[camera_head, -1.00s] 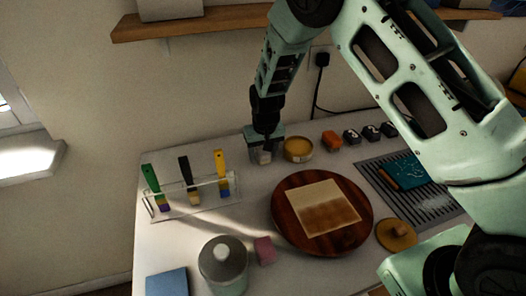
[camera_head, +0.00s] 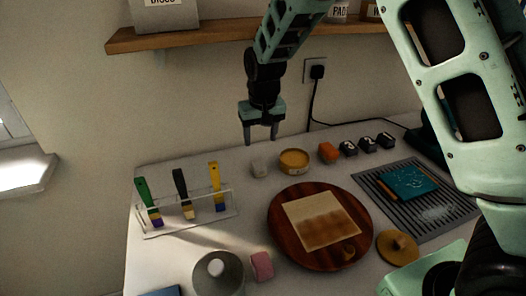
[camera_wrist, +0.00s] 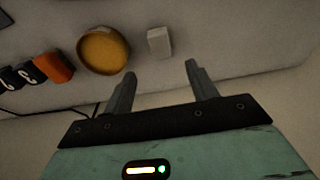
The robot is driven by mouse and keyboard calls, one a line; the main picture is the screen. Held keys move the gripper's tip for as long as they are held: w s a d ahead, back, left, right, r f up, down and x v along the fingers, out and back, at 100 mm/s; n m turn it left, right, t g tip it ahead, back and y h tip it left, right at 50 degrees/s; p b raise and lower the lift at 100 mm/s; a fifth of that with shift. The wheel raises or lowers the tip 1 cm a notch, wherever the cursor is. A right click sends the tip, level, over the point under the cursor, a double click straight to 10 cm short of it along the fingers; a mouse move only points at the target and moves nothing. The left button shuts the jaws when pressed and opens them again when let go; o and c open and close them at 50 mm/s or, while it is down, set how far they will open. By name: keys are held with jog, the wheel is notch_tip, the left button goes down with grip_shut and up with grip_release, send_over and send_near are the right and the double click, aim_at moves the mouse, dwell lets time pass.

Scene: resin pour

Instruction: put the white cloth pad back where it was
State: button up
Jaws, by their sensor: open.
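The white cloth pad (camera_head: 260,167) is a small pale block on the table near the back edge, just left of a round tin of yellow stuff. It also shows in the wrist view (camera_wrist: 159,41), standing apart from my fingers. My gripper (camera_head: 261,141) hangs above the back of the table, over and slightly behind the pad. Its two fingers are apart with nothing between them, as the wrist view of my gripper (camera_wrist: 158,80) also shows.
The yellow tin (camera_head: 294,161), an orange block (camera_head: 328,152) and several dark blocks (camera_head: 367,145) line the back. A brush rack (camera_head: 190,216) stands left. A round wooden board (camera_head: 282,232) bears a tan square. A ribbed mat (camera_head: 448,208) lies right. A shelf (camera_head: 215,35) runs above.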

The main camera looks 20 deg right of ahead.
jog(key=s+a+r+n+g+y, duration=0.1)
jog(key=s+a+r+n, duration=0.2)
jog(key=s, duration=0.6)
jog(key=s+a+r+n+y, duration=0.1)
jog(key=s+a+r, duration=0.3)
jog(key=s, duration=0.5)
jog(key=s+n+h, duration=0.1)
jog(key=s+n, duration=0.2)
jog(key=s, duration=1.4)
jog(key=shift+s+d+f+n+g, duration=0.15)
jog(key=shift+d+f+n+g, duration=0.15)
jog(key=shift+d+n, duration=0.1)
